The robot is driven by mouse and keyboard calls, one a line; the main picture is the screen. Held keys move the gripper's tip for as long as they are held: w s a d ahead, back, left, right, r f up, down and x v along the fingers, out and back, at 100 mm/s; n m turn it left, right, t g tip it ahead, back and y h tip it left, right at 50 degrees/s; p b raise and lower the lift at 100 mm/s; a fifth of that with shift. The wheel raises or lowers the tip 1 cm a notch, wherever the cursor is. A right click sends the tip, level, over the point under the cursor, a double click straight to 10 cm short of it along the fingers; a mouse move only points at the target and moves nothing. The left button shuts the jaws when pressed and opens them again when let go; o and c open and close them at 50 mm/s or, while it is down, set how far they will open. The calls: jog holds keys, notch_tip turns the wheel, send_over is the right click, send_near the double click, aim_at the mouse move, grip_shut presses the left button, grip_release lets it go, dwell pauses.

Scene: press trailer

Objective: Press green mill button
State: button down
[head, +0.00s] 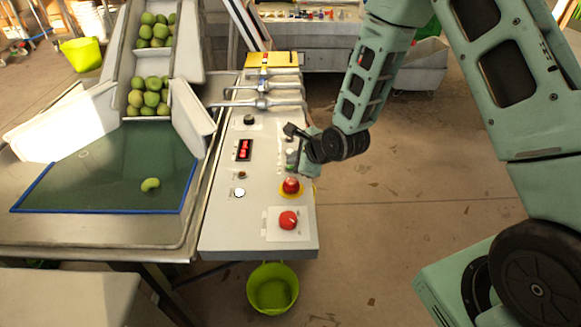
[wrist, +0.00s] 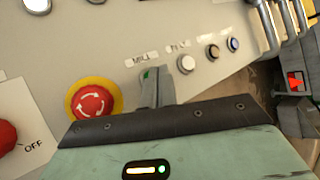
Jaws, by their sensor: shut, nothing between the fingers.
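The control panel (head: 225,215) is a long pale board with buttons and knobs. In the wrist view, a small bit of green (wrist: 147,74) shows beside my gripper's fingers, just below a label that seems to read MILL (wrist: 141,59). It looks like the edge of the green mill button; the rest is hidden behind the fingers. My gripper (wrist: 158,80) is shut and empty, its fingertips over that spot. I cannot tell whether they touch the button. In the head view my gripper (head: 293,160) is over the panel's right side, where the arm hides the button.
A red emergency stop (wrist: 91,103) on a yellow ring lies left of my gripper in the wrist view. A pale button (wrist: 186,63) is close on its right. A red knob (head: 288,220) is nearer the panel's front. Metal valve handles (head: 262,103) stand behind.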

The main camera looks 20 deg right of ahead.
jog(key=shift+f, duration=0.45)
dwell(0.6)
jog(key=shift+r, duration=0.1)
jog(key=shift+r+p, duration=0.45)
jog(key=shift+r, duration=0.25)
notch_tip(320, 180, up, 5)
jog(key=p, duration=0.4)
dwell(0.3)
dwell(0.7)
